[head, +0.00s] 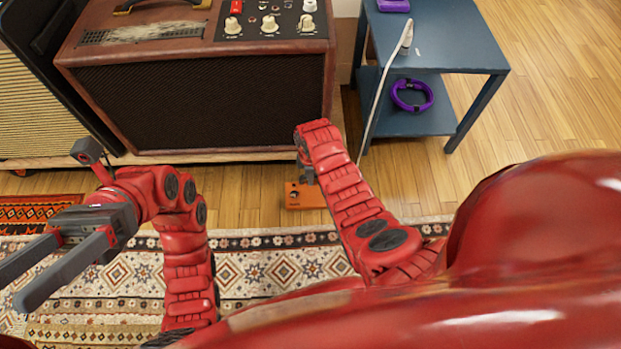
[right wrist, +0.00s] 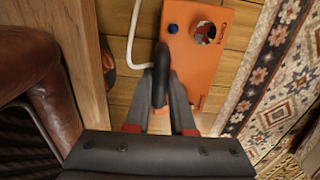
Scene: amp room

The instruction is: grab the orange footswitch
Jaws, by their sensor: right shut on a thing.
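The orange footswitch (head: 304,199) is low over or on the wooden floor in front of the amp; the head view does not show whether it is lifted. In the right wrist view the footswitch (right wrist: 208,66) shows a blue knob, a round metallic button and dark markings. My left gripper (head: 16,286) is open and empty above the rug at the left.
A brown amp (head: 200,100) stands behind the footswitch. A blue side table (head: 450,40) with a purple coil (head: 411,95) on its lower shelf is at the right. A white cable (head: 375,110) hangs to the floor. A patterned rug (head: 270,268) lies in front.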

